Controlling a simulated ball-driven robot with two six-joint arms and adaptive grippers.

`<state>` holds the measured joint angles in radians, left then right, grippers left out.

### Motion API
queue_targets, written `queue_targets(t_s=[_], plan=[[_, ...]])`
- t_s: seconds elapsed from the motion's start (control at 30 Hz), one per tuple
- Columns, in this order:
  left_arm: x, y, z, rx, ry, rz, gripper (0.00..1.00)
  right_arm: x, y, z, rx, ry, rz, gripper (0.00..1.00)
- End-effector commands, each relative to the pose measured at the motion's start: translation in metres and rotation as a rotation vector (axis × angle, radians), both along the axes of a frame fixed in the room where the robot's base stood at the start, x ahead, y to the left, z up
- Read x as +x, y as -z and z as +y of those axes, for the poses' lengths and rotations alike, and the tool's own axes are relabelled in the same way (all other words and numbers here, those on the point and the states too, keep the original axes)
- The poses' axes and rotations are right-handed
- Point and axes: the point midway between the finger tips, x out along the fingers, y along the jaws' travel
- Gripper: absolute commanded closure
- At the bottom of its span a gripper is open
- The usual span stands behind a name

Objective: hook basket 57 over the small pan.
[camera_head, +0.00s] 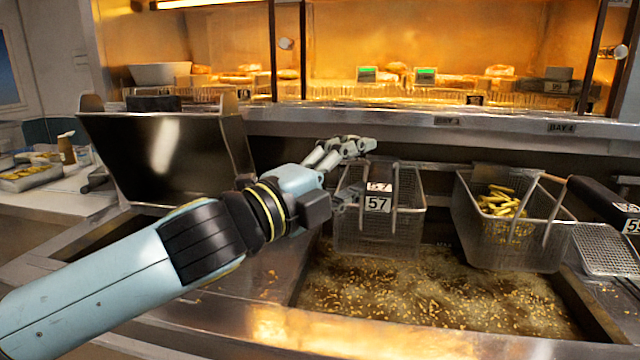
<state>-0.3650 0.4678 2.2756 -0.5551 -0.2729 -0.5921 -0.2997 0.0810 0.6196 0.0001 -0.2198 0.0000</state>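Basket 57 (408,222) is a wire mesh basket with a dark handle and white 57 labels. It looks empty and sits at the back of a pan of oil (430,290) with floating crumbs; I cannot tell whether its bottom touches the oil. My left gripper (354,177) is at the left of the basket's handle. Its fingers are spread, one above and one lower, and I cannot tell whether they touch the handle. My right gripper is not in view. No pan is marked as the small pan.
A second basket (515,235) with yellow fries stands at the right, with a dark handle (602,205) reaching right. A tilted steel lid (165,150) stands behind my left arm. A lit warming shelf (350,95) with food runs along the back. Mesh (607,248) lies far right.

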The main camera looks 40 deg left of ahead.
Motion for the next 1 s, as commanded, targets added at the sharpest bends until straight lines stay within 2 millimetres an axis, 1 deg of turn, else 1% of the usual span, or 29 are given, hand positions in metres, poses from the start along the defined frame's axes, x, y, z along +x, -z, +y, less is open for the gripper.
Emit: queue_targets(t_s=[0.03,0.2,0.4,0.5,0.7,1.0], plan=[[-0.008,0.001,0.0,0.006,0.004,0.001,0.49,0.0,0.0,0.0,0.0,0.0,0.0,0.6],[-0.031,0.005,0.002,0.006,0.001,0.005,0.49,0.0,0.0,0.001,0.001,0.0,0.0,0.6],[-0.055,0.008,0.004,0.004,0.001,0.007,0.49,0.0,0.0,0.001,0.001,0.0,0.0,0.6],[-0.063,0.008,0.005,0.002,0.001,0.004,0.49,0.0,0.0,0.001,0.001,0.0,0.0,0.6],[-0.069,0.008,0.005,-0.002,0.003,0.0,0.49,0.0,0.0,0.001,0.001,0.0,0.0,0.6],[-0.069,0.008,0.005,-0.002,0.002,-0.001,0.49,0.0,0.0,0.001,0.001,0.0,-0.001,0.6]])
